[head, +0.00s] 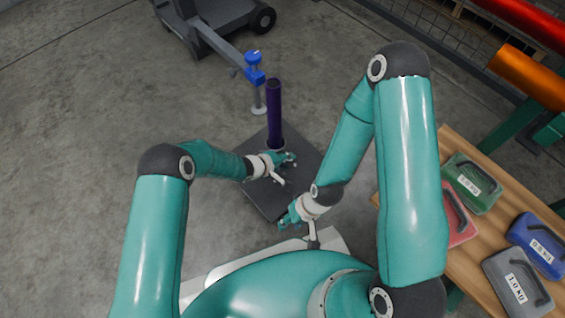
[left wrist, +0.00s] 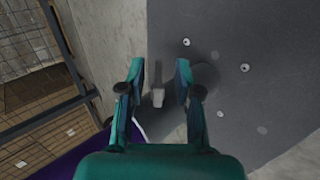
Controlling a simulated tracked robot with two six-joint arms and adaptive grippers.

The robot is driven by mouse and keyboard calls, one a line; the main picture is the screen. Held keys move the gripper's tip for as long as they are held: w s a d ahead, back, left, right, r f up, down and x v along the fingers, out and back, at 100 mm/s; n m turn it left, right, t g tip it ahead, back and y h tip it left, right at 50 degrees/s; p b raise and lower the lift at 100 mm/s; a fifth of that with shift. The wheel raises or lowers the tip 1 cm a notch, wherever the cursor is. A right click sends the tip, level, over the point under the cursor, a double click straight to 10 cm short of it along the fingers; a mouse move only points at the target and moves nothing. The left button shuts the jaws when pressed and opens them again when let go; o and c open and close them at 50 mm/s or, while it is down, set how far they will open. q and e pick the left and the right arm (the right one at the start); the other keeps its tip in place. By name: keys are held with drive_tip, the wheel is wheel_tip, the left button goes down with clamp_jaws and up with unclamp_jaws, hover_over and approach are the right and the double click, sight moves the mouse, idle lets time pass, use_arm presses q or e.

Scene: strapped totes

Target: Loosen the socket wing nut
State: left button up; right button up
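A dark purple post (head: 274,110) stands upright in a socket (head: 276,147) on a dark base plate (head: 258,196). My left gripper (head: 289,160) is low beside the foot of the post. In the left wrist view, my left gripper (left wrist: 160,78) is open, with its fingers apart. A small light grey piece (left wrist: 157,97), which looks like the wing nut, shows between the fingers; I cannot tell whether they touch it. The purple post (left wrist: 72,166) shows at the lower left there. My right gripper (head: 288,216) hangs near the plate's front edge; its fingers are too small to read.
A blue clamp (head: 254,72) on a grey wheeled stand (head: 210,38) is just behind the post. A wooden bench (head: 452,148) at the right holds several weights, green (head: 473,184), red, blue and grey. The concrete floor left of the plate is clear.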

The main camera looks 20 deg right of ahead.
use_arm(q)
clamp_jaws()
drive_tip(key=shift+a, duration=0.4)
drive_tip(key=shift+d+f, duration=0.15)
drive_tip(key=shift+d, duration=0.15)
drive_tip(key=shift+s+f+h, duration=0.1)
drive_tip(key=shift+s+h, duration=0.1)
drive_tip(key=shift+h, duration=0.1)
